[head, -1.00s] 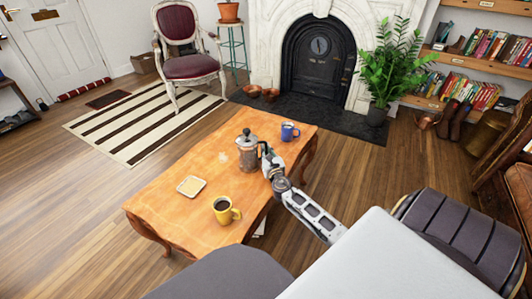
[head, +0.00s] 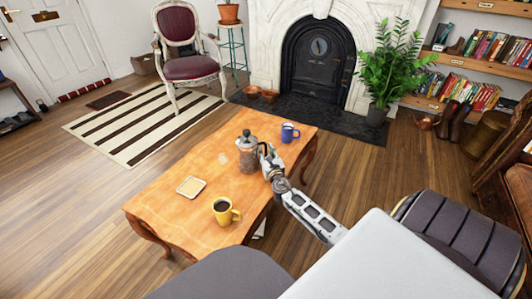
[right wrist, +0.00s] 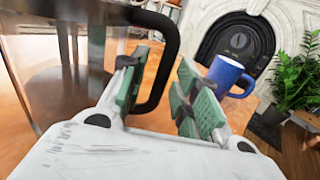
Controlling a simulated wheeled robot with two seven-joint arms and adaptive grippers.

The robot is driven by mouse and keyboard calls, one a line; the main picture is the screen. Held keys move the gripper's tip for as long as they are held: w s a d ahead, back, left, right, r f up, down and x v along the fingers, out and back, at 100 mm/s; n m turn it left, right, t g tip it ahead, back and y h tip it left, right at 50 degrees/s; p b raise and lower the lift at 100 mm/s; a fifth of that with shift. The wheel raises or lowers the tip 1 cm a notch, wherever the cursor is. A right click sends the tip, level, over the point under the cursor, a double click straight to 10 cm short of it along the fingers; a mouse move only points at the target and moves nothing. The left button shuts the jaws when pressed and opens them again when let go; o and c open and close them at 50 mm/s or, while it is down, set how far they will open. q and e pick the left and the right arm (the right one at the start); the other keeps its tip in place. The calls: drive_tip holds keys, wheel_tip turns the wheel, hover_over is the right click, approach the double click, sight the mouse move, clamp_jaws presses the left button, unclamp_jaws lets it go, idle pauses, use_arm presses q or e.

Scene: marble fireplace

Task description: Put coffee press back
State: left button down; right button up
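The coffee press (head: 247,154), glass and metal with a dark lid, stands upright on the wooden coffee table (head: 190,220). Its glass body (right wrist: 60,75) fills the left of the right wrist view. Its black handle (right wrist: 167,60) passes between the fingers of my right gripper (right wrist: 160,95), with the left finger inside the handle loop. The fingers are apart, with a gap showing between the handle and the right finger. In the head view this gripper (head: 268,162) is at the right side of the press. My left gripper is not in view.
A blue mug (head: 288,133) stands behind and right of the press, close beyond the right finger in the wrist view. A yellow mug (head: 223,211) and a small square plate (head: 191,187) are nearer. A pale mark (head: 223,158) lies on clear tabletop left of the press.

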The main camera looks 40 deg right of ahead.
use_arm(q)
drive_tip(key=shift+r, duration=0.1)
use_arm(e)
drive_tip(key=shift+r, duration=0.1)
